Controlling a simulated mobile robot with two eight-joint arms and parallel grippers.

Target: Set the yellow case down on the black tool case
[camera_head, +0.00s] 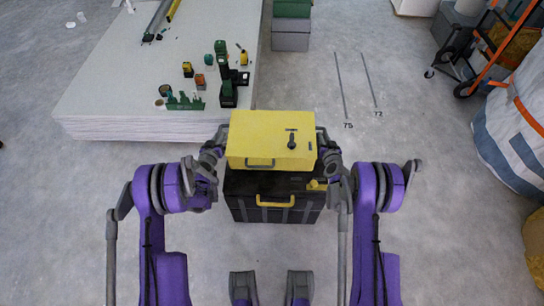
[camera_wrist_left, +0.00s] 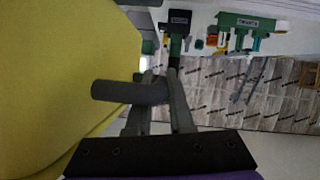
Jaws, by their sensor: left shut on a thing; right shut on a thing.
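The yellow case (camera_head: 255,130) is held level between my two grippers, over the black tool case (camera_head: 275,212). It hides the rear of the black case's top; I cannot tell whether the two touch. The black case stands on the floor with a yellow front handle. My left gripper (camera_head: 222,146) is at the yellow case's left side. In the left wrist view the fingers (camera_wrist_left: 158,100) are shut on a dark bar handle beside the yellow case (camera_wrist_left: 60,75). My right gripper (camera_head: 325,148) is shut at the right side, its fingertips mostly hidden.
A pale stack of boards (camera_head: 120,85) at the back left carries several green and black tools. A grey and green box (camera_head: 290,30) stands behind. A white bag (camera_head: 515,120) and a hand truck (camera_head: 480,75) are at the right. The floor is clear around the black case's front.

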